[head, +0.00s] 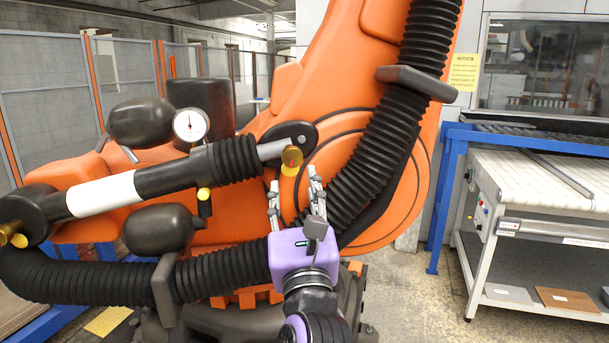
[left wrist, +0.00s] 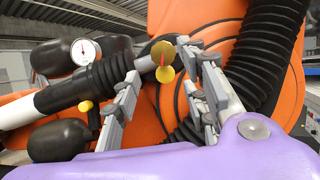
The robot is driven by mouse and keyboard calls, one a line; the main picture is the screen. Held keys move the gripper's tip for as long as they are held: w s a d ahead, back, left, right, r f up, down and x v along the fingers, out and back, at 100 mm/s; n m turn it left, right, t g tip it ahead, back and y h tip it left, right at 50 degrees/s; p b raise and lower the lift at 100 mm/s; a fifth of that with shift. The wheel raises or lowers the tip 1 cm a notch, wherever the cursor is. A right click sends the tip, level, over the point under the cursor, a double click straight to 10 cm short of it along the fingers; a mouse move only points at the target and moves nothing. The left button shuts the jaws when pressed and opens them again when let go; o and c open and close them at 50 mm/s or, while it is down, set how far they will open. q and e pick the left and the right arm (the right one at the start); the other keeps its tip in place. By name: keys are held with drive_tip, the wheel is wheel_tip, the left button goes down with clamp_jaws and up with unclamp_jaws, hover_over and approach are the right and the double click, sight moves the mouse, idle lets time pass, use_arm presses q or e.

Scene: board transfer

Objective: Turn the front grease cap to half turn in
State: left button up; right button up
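A brass grease cap (head: 291,157) sits at the right end of the damper cylinder on the orange machine arm. In the left wrist view this cap (left wrist: 162,52) shows a red line on its face, with a yellow tab (left wrist: 166,74) below it. Another brass cap (head: 12,234) sits at the cylinder's far left end. I cannot tell from its looks which one is called front. My purple left gripper (head: 294,183) is open and empty, just below the right-hand cap. In the left wrist view its fingers (left wrist: 158,60) are spread to either side of that cap; no contact shows.
A round gauge (head: 190,125) and dark round tanks (head: 140,122) stand left of the cap. A thick black ribbed hose (head: 385,150) runs close to the right of my gripper. A conveyor bench (head: 540,180) stands at the right, with clear floor before it.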

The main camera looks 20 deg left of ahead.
sight(289, 161)
use_arm(q)
drive_tip(key=p+x, duration=0.1)
drive_tip(key=x, duration=0.6)
drive_tip(key=shift+a+p, duration=0.1)
drive_tip(key=shift+p, duration=0.2)
drive_tip(key=shift+w+a+r, duration=0.1)
drive_tip(key=shift+w, duration=0.15)
drive_tip(key=shift+w+a, duration=0.1)
drive_tip(key=shift+w, duration=0.05)
